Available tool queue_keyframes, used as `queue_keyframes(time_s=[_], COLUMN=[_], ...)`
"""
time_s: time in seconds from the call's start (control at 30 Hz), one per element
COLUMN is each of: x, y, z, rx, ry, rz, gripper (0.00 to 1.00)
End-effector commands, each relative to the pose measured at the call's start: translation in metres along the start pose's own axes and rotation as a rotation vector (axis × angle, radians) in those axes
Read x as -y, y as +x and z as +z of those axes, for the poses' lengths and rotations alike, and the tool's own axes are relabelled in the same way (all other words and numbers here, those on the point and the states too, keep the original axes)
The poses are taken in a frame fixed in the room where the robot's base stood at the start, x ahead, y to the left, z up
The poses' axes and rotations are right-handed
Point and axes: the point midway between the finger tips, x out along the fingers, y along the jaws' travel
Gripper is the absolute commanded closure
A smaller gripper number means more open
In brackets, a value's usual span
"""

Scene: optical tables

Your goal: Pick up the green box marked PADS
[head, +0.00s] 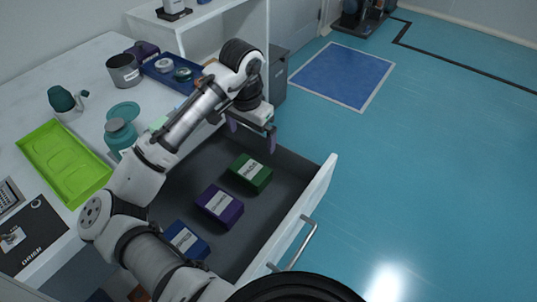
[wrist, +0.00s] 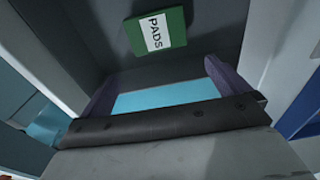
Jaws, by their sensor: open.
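The green box marked PADS (head: 250,173) lies in the open drawer (head: 283,221), at its far end in the head view. It also shows in the wrist view (wrist: 157,32), near the top, with its white label facing up. My gripper (head: 252,135) is open and empty, with its purple fingers apart. It is above the far end of the drawer, apart from the green box. In the wrist view the two fingers (wrist: 162,86) stand below the box in the picture, with nothing between them.
A purple box (head: 220,206) and a blue box (head: 186,241) lie nearer in the same drawer. The drawer's white front has a metal handle (head: 293,246). The worktop at left holds a green tray (head: 64,162), a teal bottle (head: 119,136) and a grey mug (head: 124,72).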

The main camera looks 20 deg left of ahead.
Motion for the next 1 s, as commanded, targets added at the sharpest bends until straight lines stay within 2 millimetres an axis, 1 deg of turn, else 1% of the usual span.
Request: queue_keyframes(time_s=[0.03, 0.1, 0.17, 0.27, 0.4, 0.5, 0.6, 0.77, 0.93, 1.0], x=[0.002, 0.003, 0.003, 0.002, 0.001, 0.002, 0.001, 0.001, 0.000, -0.001], y=[0.003, 0.009, 0.016, 0.034, 0.062, 0.078, 0.088, 0.097, 0.121, 0.131], z=[0.008, 0.014, 0.016, 0.017, 0.019, 0.020, 0.020, 0.023, 0.032, 0.032], rx=[0.038, 0.066, 0.074, 0.073, 0.071, 0.070, 0.068, 0.069, 0.068, 0.068], ry=[-0.005, -0.008, -0.008, -0.007, -0.007, -0.007, -0.006, -0.006, -0.006, -0.006], rz=[0.004, 0.008, 0.010, 0.011, 0.010, 0.010, 0.009, 0.009, 0.009, 0.009], gripper=[0.00, 0.00, 0.00, 0.00, 0.00, 0.00, 0.00, 0.00, 0.00, 0.00])
